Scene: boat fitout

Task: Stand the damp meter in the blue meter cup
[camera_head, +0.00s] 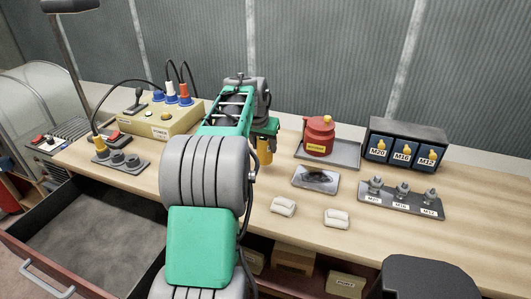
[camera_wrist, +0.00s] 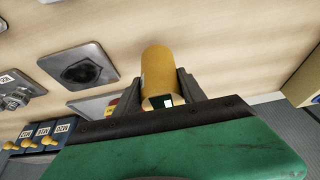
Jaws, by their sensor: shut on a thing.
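The damp meter, a yellow cylinder with a small dark-and-pale face at one end, shows in the wrist view (camera_wrist: 156,66). My gripper (camera_wrist: 158,80) is shut on it, with one dark finger on each side. In the head view the meter (camera_head: 264,155) hangs upright under my gripper (camera_head: 265,138), over the bench behind my arm. I cannot tell whether its lower end touches the bench. I cannot make out a blue meter cup in either view; my arm hides part of the bench.
A red canister (camera_head: 319,136) stands on a grey tray right of the meter. A metal plate (camera_head: 316,178), white blocks (camera_head: 283,206), a bolt strip (camera_head: 400,199) and labelled blue bins (camera_head: 402,152) lie further right. A power box (camera_head: 165,121) stands left.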

